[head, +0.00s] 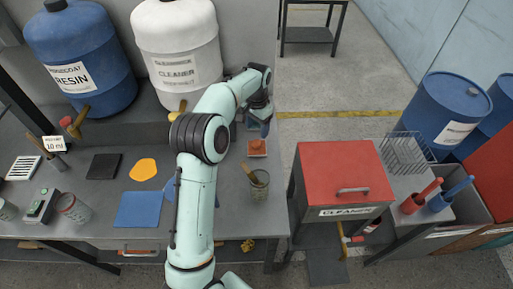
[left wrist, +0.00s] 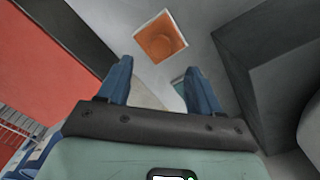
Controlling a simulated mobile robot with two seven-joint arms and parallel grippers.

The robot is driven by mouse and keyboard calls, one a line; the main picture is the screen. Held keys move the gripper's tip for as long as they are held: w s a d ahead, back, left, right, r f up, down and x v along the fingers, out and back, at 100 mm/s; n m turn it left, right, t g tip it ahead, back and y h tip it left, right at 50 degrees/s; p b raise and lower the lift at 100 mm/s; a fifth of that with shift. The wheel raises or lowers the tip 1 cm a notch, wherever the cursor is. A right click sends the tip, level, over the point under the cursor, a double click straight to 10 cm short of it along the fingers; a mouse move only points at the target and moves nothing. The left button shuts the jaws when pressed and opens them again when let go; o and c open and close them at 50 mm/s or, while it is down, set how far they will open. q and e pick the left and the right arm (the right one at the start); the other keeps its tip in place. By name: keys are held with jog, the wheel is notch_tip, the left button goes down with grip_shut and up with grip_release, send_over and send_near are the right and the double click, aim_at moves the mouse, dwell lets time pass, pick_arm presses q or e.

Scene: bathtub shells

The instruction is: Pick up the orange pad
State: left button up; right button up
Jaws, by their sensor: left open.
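A small square orange pad (head: 257,147) with a pale edge lies on the grey bench near its right end. It also shows in the left wrist view (left wrist: 158,40), with a round, darker orange part in its middle. My left gripper (head: 264,128) is over the bench just behind the pad, fingers pointing down. In the left wrist view its two blue fingers (left wrist: 158,85) are apart with nothing between them, and the pad lies beyond their tips. A flat yellow-orange piece (head: 143,169) of irregular outline lies farther left on the bench. My right gripper does not show.
A cup with a brush (head: 259,184) stands in front of the square pad. A red-topped cabinet (head: 340,172) stands right of the bench, past a gap. A white cleaner drum (head: 176,50) and a blue resin drum (head: 80,58) stand behind. A blue sheet (head: 138,209) lies at the front.

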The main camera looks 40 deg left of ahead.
aim_at(257, 142)
pick_arm(q)
notch_tip(257, 142, down, 8)
jog(key=shift+r, duration=0.1)
dwell(0.4)
jog(key=c, duration=1.1)
jog(key=shift+c, duration=0.2)
jog(key=shift+r, duration=0.1)
